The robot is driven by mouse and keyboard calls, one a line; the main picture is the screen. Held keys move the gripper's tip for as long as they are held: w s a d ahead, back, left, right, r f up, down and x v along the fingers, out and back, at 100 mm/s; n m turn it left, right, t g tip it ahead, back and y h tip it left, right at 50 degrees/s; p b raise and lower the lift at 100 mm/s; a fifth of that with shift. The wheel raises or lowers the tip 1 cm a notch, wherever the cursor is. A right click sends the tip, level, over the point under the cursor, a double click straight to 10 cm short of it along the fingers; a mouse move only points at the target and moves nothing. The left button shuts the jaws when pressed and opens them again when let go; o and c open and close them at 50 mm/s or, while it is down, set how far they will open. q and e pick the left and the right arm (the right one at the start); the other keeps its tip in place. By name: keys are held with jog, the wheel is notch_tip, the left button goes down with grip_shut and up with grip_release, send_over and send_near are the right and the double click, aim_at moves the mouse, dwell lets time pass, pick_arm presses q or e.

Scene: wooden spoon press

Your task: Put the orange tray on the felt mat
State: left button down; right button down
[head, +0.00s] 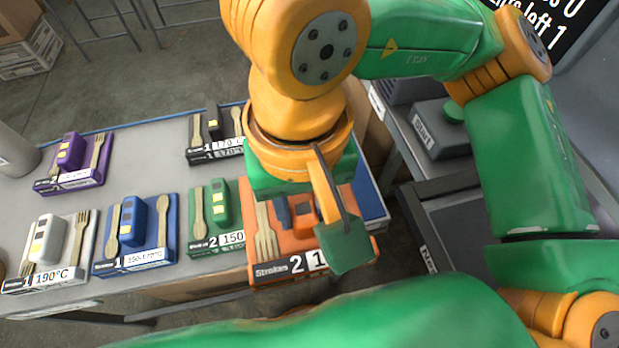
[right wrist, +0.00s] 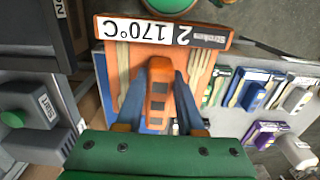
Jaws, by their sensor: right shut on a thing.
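The orange tray (head: 262,255) is near the right end of the table's front side in the head view. It carries a wooden fork (head: 265,238) and an orange block (right wrist: 158,90), with a label strip on its front. My right gripper (right wrist: 160,75) is shut on the orange block, one finger on each side. A blue surface, apparently the felt mat (head: 371,199), shows beyond the tray's right side. Most of it is hidden by the tray and my arm. The tray overlaps the table's front edge in the picture; I cannot tell its height above the mat. My left gripper is not in view.
Green (head: 206,246), blue (head: 106,268), white (head: 20,284), purple (head: 92,181) and black (head: 196,156) trays stand on the grey table (head: 150,152) to the left. A dark machine with a grey box (head: 440,140) stands to the right.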

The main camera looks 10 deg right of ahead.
jog(key=w+d+f, duration=0.1)
jog(key=w, duration=0.1)
jog(key=w+d+f+p, duration=0.1)
jog(key=w+d+f, duration=0.1)
jog(key=w, duration=0.1)
jog(key=w+d+f+p, duration=0.1)
jog(key=w, duration=0.2)
jog(key=shift+d+f, duration=0.2)
jog(key=shift+d, duration=0.2)
jog(key=w+f, duration=0.1)
jog(key=f, duration=0.1)
jog(key=w+d+f, duration=0.1)
jog(key=w+d+f+p, duration=0.1)
jog(key=f, duration=0.1)
jog(key=shift+w+d+f, duration=0.1)
jog(key=shift+w+f, duration=0.2)
jog(key=shift+w, duration=0.1)
notch_tip(320, 180, down, 3)
jog(key=shift+r+p, duration=0.15)
jog(key=shift+p, duration=0.4)
jog(key=shift+f+b, duration=0.35)
jog(key=c, duration=0.5)
grip_release()
jog(key=shift+r, duration=0.1)
